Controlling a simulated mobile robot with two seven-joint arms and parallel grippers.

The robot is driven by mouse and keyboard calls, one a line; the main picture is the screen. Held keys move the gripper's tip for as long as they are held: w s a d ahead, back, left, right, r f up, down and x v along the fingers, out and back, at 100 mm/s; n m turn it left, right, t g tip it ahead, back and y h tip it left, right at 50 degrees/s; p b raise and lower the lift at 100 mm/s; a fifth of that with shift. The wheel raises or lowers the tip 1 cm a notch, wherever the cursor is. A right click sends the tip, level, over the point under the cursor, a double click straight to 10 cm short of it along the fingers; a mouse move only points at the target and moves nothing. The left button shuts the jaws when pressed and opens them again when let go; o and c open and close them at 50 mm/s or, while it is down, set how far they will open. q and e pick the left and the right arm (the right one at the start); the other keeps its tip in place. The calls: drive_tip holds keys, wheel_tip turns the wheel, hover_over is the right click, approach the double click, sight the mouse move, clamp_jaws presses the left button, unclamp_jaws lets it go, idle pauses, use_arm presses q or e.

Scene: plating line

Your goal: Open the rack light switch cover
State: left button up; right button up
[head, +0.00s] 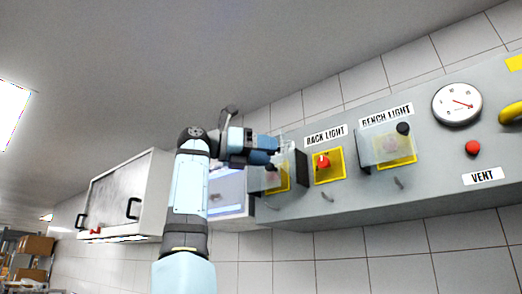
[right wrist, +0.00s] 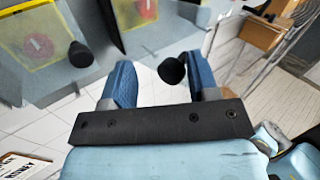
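The rack light switch (head: 322,162) is a red knob on a yellow plate under its label, in bright colour with no clear sheet over it. A dark upright hinge piece (head: 302,168) stands at its left. A clear sheet (head: 285,146) shows left of that piece, by my right gripper (head: 274,156); it looks like the rack light cover swung out, but the gripper partly hides it. In the right wrist view, my right gripper (right wrist: 163,88) is open, with a black cover knob (right wrist: 172,70) between its fingertips and gaps around it. My left gripper is out of view.
The bench light cover (head: 385,148) is shut over its switch, with a black knob (head: 403,129). Another yellow plate (head: 280,180) is partly hidden behind the gripper. A gauge (head: 457,104) and red vent button (head: 473,148) are at right. A white cabinet (head: 125,195) hangs at left.

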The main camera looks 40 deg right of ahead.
drive_tip(key=v, duration=1.3)
drive_tip(key=shift+a, duration=0.3)
drive_tip(key=shift+w+a, duration=0.15)
drive_tip(key=shift+w+f, duration=0.1)
